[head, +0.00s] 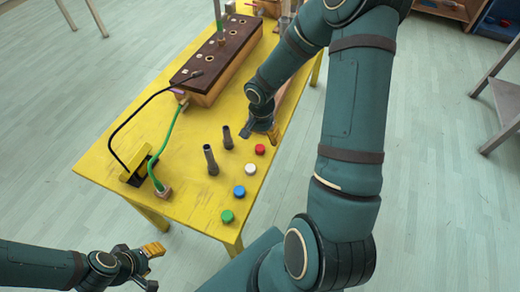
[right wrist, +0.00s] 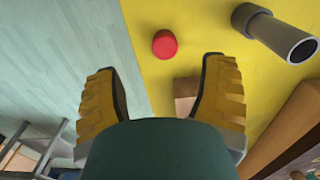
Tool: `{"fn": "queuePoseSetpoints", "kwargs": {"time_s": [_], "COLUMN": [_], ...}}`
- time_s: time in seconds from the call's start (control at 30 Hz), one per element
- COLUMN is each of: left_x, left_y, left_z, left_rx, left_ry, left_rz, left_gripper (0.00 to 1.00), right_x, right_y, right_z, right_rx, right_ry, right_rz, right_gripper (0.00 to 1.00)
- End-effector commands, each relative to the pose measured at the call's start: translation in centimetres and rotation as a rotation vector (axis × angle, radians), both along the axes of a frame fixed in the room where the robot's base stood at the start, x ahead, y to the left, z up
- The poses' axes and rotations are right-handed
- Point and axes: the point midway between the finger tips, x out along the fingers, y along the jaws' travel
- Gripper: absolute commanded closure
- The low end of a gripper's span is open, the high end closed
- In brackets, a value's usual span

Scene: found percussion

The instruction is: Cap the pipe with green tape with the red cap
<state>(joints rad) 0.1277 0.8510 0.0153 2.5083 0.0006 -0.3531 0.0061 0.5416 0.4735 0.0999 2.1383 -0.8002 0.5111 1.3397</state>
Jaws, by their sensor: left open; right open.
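The red cap (head: 260,149) lies on the yellow table near its right edge. It also shows in the right wrist view (right wrist: 165,43), just beyond the fingertips and touching neither. My right gripper (head: 262,134) is open and empty above the table, close to the red cap. My left gripper (head: 150,266) is open and empty, off the table's near left side, over the floor.
White (head: 250,169), blue (head: 239,191) and green (head: 227,216) caps line the table's (head: 110,162) right side. Two grey pipes (head: 211,160) (head: 227,137) stand beside them.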

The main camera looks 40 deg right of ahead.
Motion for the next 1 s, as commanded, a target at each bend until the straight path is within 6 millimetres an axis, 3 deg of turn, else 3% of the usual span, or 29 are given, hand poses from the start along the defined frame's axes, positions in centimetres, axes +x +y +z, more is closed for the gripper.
{"fn": "queuePoseSetpoints", "kwargs": {"time_s": [0.1,0.33,0.63,0.97,1.0], "left_x": [-0.1,-0.2,-0.3,-0.3,-0.3], "left_y": [0.0,-0.1,-0.1,-0.1,-0.1], "left_z": [-0.5,-0.8,-1.7,-1.7,-1.7], "left_rx": [-0.001,-0.002,-0.002,-0.001,-0.001], "left_ry": [0.003,0.006,0.007,0.006,0.006], "left_rz": [-0.002,-0.004,-0.007,-0.007,-0.007], "left_gripper": [0.53,0.53,0.53,0.53,0.53], "right_x": [0.0,0.1,0.7,0.7,0.7], "right_y": [0.0,0.0,-0.1,-0.2,-0.2], "right_z": [-1.8,-3.2,-7.2,-7.7,-7.7], "right_rx": [0.001,0.001,0.001,0.0,0.0], "right_ry": [0.0,0.0,0.0,-0.001,-0.001], "right_rz": [0.0,0.001,0.0,-0.001,0.0], "right_gripper": [0.28,0.28,0.28,0.28,0.38]}}
